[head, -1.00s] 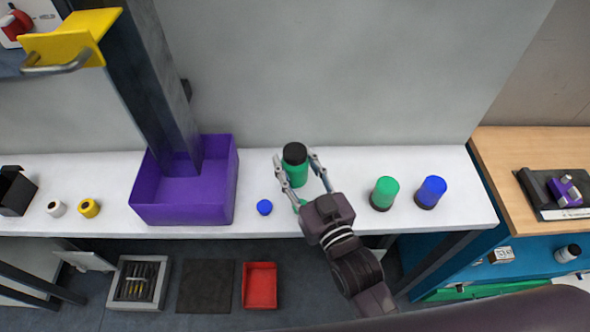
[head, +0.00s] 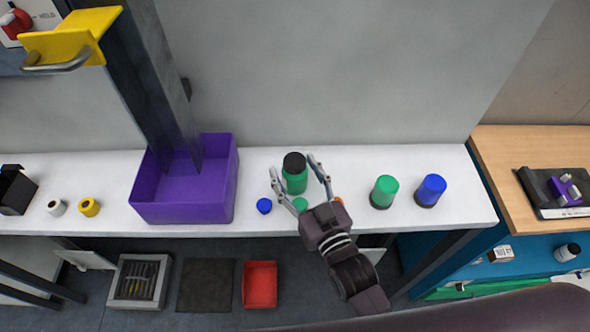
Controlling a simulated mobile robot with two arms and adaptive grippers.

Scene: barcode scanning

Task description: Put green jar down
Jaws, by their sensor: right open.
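A green jar (head: 295,180) with a black lid stands upright on the white table (head: 260,170). My right gripper (head: 300,178) is open, its fingers spread on either side of the jar, with a gap showing at the right finger. Whether the left finger touches the jar is hard to tell. A small green round thing (head: 300,204) lies just in front of the jar, between the fingers. My left gripper is not in view.
A purple bin (head: 185,212) stands left of the jar, with a small blue ball (head: 264,205) between them. A green jar (head: 384,191) and a blue jar (head: 431,190), both with dark bases, stand to the right. A small orange thing (head: 338,202) shows beside my right gripper.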

